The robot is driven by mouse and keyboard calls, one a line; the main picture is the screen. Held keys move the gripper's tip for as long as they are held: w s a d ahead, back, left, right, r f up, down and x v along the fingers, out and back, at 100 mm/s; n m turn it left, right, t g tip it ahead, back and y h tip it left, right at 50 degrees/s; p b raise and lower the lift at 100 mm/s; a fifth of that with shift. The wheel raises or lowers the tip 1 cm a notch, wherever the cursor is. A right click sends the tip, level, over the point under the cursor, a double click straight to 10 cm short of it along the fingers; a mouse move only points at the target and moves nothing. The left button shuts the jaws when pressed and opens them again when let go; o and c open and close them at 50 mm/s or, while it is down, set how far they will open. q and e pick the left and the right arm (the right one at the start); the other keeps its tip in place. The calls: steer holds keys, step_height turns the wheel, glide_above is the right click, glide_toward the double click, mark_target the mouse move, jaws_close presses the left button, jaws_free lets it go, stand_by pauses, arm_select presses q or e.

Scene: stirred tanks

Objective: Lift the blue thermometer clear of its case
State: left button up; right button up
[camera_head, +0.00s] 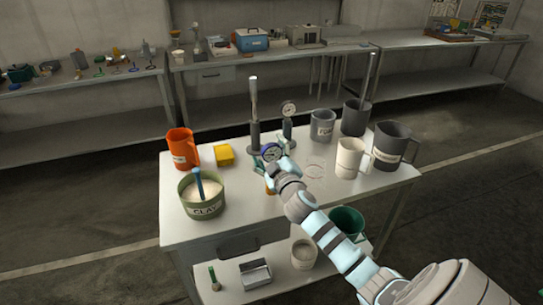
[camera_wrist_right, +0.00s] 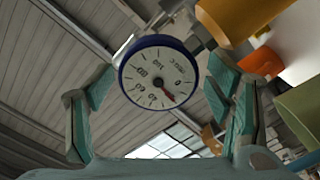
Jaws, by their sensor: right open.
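The blue thermometer (camera_head: 272,152) has a round white dial with a blue rim and a red pointer. In the right wrist view its dial (camera_wrist_right: 160,75) faces me between the two finger pads, with visible gaps on both sides. A short metal part runs from the dial towards an orange-yellow body (camera_wrist_right: 238,18), which may be the case; how deep the stem sits in it is hidden. My right gripper (camera_head: 270,165) is open around the dial at the table's middle, its fingers (camera_wrist_right: 160,105) apart from it. My left gripper is out of view.
On the table (camera_head: 225,225) stand an orange jug (camera_head: 182,150), a yellow box (camera_head: 224,155), a green pot (camera_head: 202,200), a grey-stand gauge (camera_head: 288,110), a tall-rod stand (camera_head: 254,120), a white jug (camera_head: 350,157) and dark jugs (camera_head: 391,148).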

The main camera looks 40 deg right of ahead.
steer(key=c, duration=1.7)
steer(key=shift+o, duration=0.2)
steer(key=shift+s+r, duration=0.1)
